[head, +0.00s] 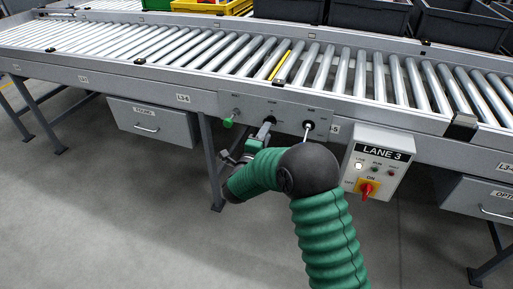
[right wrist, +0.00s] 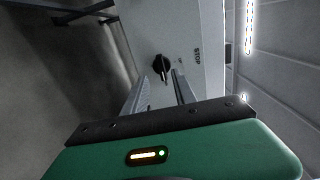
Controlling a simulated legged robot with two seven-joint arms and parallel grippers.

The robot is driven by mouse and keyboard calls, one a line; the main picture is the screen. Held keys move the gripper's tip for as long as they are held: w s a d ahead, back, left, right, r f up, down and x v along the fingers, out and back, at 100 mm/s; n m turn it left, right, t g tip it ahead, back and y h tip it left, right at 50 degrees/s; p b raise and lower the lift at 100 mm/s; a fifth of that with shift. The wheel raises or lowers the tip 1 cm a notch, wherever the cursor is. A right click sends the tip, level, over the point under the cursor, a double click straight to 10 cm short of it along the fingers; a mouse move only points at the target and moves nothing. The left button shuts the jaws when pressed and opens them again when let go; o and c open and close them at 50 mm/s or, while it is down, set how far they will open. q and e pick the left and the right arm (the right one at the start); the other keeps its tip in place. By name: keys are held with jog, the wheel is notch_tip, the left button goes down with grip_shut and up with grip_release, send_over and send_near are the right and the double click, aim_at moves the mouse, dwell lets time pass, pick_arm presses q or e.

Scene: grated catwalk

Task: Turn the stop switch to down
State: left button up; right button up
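The stop switch (right wrist: 161,64) is a black rotary knob on a pale panel in the right wrist view, with the label STOP beside it. Its handle points toward my gripper's palm in that picture. My right gripper (right wrist: 160,84) is open, with one finger on each side of the handle; I cannot tell whether either finger touches it. In the head view my right gripper (head: 264,132) is at the middle of the grey switch panel (head: 287,110) on the conveyor's side and largely covers the switch there. My left gripper is not in view.
A green knob (head: 229,120) is on the panel's left and another black switch (head: 308,125) on its right. A LANE 3 box (head: 376,165) with a red knob (head: 367,188) hangs further right. The roller conveyor (head: 190,45) runs above. The floor (head: 120,215) below is clear.

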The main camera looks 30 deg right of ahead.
jog(key=p+v, duration=0.3)
jog(key=v, duration=1)
